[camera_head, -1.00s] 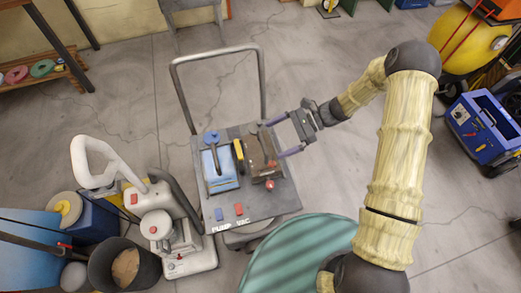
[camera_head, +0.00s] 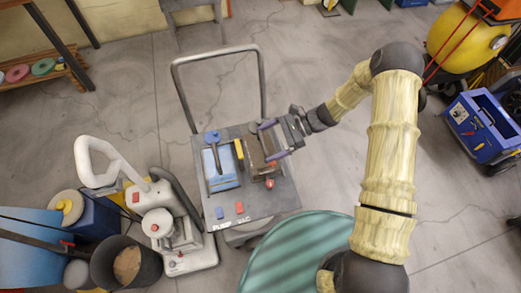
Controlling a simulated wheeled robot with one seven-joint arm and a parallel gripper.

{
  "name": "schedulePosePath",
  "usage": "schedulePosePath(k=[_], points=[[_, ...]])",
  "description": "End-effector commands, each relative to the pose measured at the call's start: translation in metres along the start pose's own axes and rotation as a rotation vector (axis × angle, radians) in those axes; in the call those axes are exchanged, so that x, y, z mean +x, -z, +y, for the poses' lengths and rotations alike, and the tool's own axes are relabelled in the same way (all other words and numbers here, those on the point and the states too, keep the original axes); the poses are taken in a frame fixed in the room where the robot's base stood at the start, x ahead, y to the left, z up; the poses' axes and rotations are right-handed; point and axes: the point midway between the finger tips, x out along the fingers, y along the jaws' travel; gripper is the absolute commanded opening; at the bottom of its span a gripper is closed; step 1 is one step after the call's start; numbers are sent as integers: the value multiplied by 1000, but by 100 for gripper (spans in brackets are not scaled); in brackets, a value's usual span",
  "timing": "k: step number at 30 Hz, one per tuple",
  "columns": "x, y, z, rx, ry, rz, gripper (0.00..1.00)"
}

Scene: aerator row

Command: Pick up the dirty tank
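The dirty tank (camera_head: 256,158), a brown, murky box with a dark handle, sits in the right half of the grey cart top (camera_head: 255,207). A red knob (camera_head: 269,183) shows at its front end. My gripper (camera_head: 268,141) reaches in from the right with its two purple fingers apart. The fingers overlap the tank's right part in the picture, one toward its back end and one nearer its middle. I cannot tell whether they are above it or beside it, or touching it. My gripper hides part of the tank's right side.
A blue tank (camera_head: 225,179) with a blue cap sits left of the dirty tank, with a yellow-and-black piece (camera_head: 239,149) between them. The cart handle (camera_head: 263,80) rises behind. A white machine (camera_head: 187,239) stands left, and a teal round surface (camera_head: 300,245) is in front.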

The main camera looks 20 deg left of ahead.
Motion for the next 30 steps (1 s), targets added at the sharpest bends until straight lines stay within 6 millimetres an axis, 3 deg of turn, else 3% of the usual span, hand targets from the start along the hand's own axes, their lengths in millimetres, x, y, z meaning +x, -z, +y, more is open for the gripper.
schedulePosePath(k=[1,6,20,30], points=[[0,0,-1,-1,2,0,55],[-1,-3,-2,-4,2,-5,24],[-5,-12,-2,-5,2,-4,24],[-24,-58,-1,-7,3,-3,24]])
